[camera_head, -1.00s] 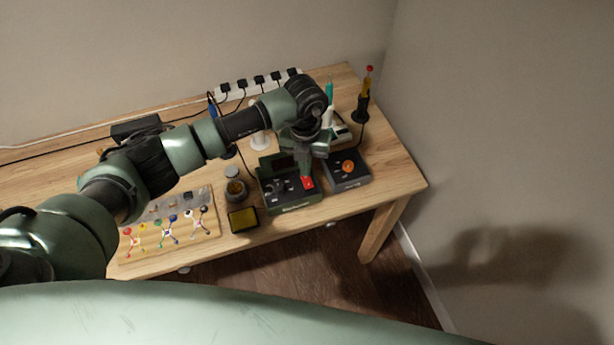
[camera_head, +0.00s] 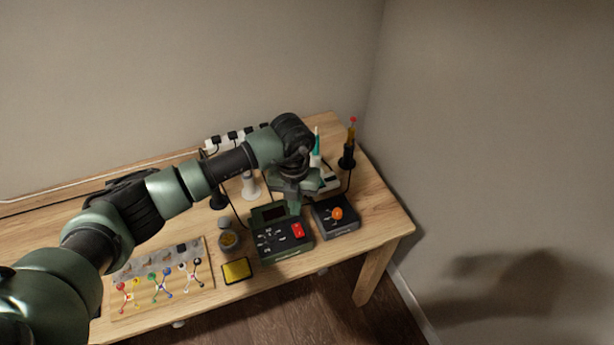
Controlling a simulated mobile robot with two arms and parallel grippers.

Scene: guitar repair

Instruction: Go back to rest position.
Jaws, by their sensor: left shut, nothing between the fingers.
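My left arm reaches in from the left across the wooden table. My left gripper (camera_head: 294,207) hangs at its end, shut and empty, pointing down just above and behind a dark green device with a red switch (camera_head: 298,230). From this angle I cannot tell the exact gap between the fingertips and the device. My right gripper is not in view.
A black box with an orange knob (camera_head: 337,214) stands right of the green device (camera_head: 280,249). A power strip (camera_head: 233,136) and a soldering iron stand (camera_head: 347,157) are behind.

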